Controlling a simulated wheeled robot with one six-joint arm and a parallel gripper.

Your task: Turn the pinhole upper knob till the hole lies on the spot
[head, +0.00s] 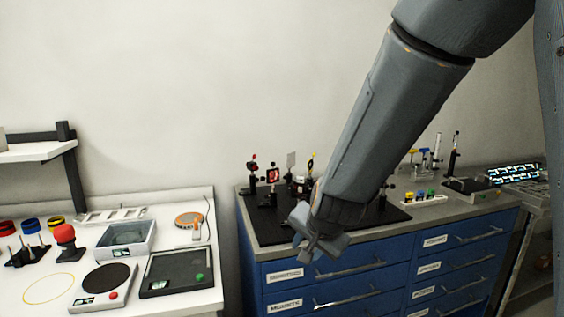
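Several small optical mounts stand on a black breadboard (262,232) on the blue cabinet's bench top. One is a post mount with a red top (252,170). Beside it is a mount with a red face (273,175), then a pale upright card (291,160) and a mount with a yellow knob (311,163). I cannot tell which one is the pinhole, and its hole and the spot are too small to see. My gripper (318,248) hangs at the breadboard's front edge, apart from these mounts. Its fingers are too small and dark to judge. My arm hides the breadboard's middle.
Right of my arm, a white rack with coloured caps (424,197) and a flat instrument (470,188) stand on the bench. A white table (185,303) at left holds a blue-grey tray (125,240), a round-plate device (106,283) and a red-topped item (65,234).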

